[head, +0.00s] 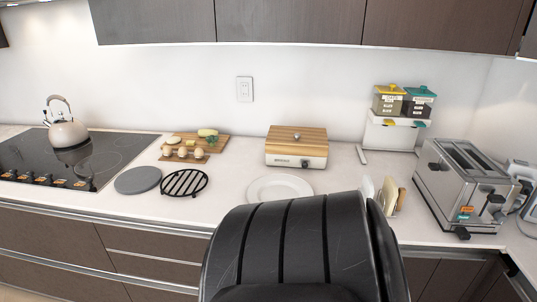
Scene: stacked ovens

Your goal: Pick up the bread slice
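A tan, upright slice-like thing (390,197), which looks like the bread slice, stands on the counter right of the middle in the head view. Pale flat pieces stand close beside it, and its lower part is hard to make out. Neither of my grippers can be made out in this view. A large black ribbed shape fills the bottom middle and hides the counter's front edge there.
A silver toaster (462,190) stands to the right of the slice. A white plate (280,188) lies to its left, in front of a wood-topped box (297,150). A black trivet (184,183), a grey disc (138,180) and a kettle (68,132) are farther left.

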